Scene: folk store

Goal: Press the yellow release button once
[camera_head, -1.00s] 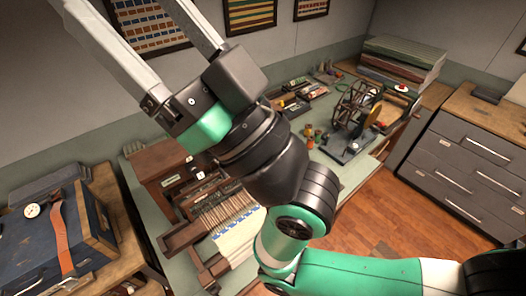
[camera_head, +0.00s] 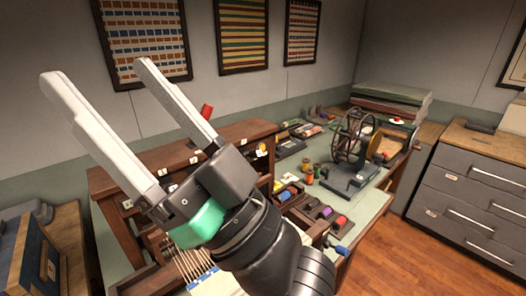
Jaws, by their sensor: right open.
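My right gripper (camera_head: 97,73) is open and empty. Its two pale fingers point up and left, in front of the wall and the wooden loom frame (camera_head: 245,131). A small yellow round piece (camera_head: 262,149), perhaps the release button, shows on the right part of the loom frame. It is too small to be sure. The gripper's fingertips are well to its left and apart from it. My right wrist and gripper body hide much of the loom's middle. My left gripper is out of view.
A spoked winding wheel (camera_head: 350,137) stands on the green-topped table (camera_head: 372,204) to the right. Coloured spools (camera_head: 325,211) lie in a tray at the table's front. A grey drawer cabinet (camera_head: 470,180) stands at far right. Open floor (camera_head: 400,255) shows lower right.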

